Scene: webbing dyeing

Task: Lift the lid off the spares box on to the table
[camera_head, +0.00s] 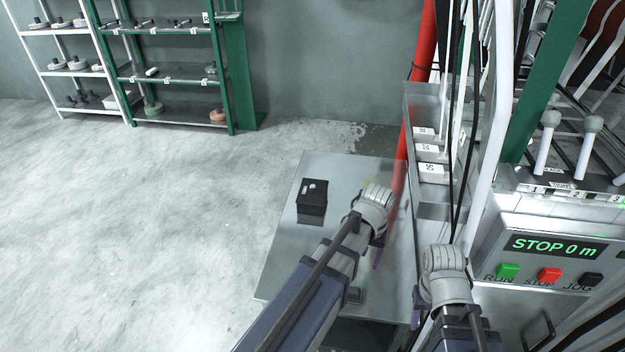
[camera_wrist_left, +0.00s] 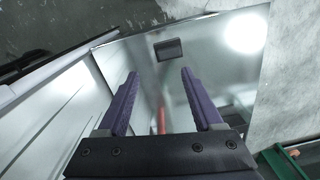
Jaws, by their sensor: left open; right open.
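The spares box (camera_head: 312,202) is a small black box with a pale label and a small light knob on its lid. It stands on the left part of the metal table (camera_head: 333,168), and the lid is on it. In the left wrist view the box (camera_wrist_left: 170,50) shows beyond the fingertips. My left gripper (camera_wrist_left: 160,73) is open and empty, apart from the box. In the head view, its wrist is right of the box and mostly hides the fingers. My right gripper (camera_head: 416,314) is further right, mostly hidden behind its own wrist.
Right of the table stand a metal rack with white labelled blocks (camera_head: 428,152) and a control panel (camera_head: 555,250) reading STOP 0 m. A red pipe (camera_head: 421,45) rises behind. Shelves (camera_head: 170,75) stand at the back left. The table around the box is clear.

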